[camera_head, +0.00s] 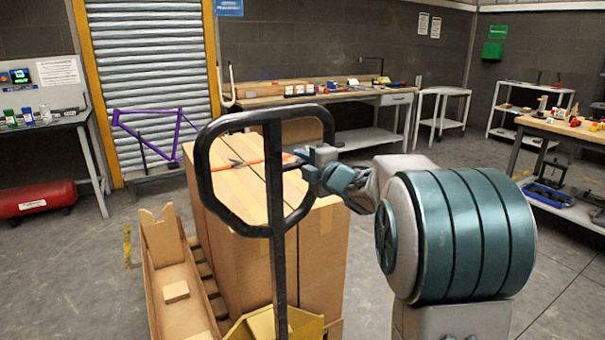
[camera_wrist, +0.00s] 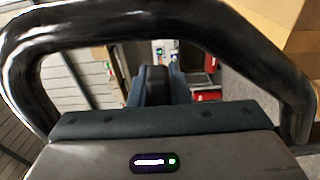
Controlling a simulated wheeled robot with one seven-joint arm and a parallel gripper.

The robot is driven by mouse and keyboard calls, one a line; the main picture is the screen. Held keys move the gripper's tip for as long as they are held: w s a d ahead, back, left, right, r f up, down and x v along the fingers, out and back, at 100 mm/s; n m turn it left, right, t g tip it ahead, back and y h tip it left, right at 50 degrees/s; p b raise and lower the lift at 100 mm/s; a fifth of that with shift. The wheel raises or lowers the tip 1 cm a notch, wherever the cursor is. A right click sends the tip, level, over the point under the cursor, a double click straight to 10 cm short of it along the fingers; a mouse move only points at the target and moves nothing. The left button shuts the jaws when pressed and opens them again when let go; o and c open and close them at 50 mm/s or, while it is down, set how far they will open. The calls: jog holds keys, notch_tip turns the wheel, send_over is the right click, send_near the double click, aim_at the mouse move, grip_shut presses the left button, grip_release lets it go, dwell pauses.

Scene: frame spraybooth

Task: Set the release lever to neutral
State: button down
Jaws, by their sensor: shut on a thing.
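The black loop handle (camera_head: 204,170) of a pallet truck stands upright on its dark shaft (camera_head: 278,255) in the head view. My gripper (camera_head: 316,165) is at the right side of this loop. In the wrist view the loop (camera_wrist: 140,22) arches across the top, and my gripper (camera_wrist: 155,85) has its two blue-grey fingers closed on a dark, round-ended bar (camera_wrist: 154,86). I cannot tell for certain whether this bar is the release lever or part of the handle. No lever shows clearly in the head view, where my gripper and wrist cover that spot.
A tall carton (camera_head: 325,255) stands on a pallet just behind the handle, with an open cardboard tray (camera_head: 180,280) to its left. A purple bicycle frame (camera_head: 155,135) and a red tank (camera_head: 38,199) are farther back left. A workbench (camera_head: 290,98) lines the back wall.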

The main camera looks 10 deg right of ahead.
jog(key=c, duration=1.4)
grip_release()
jog(key=shift+o, duration=0.2)
jog(key=v, duration=1.4)
jog(key=shift+w, duration=0.1)
jog(key=shift+r, duration=0.1)
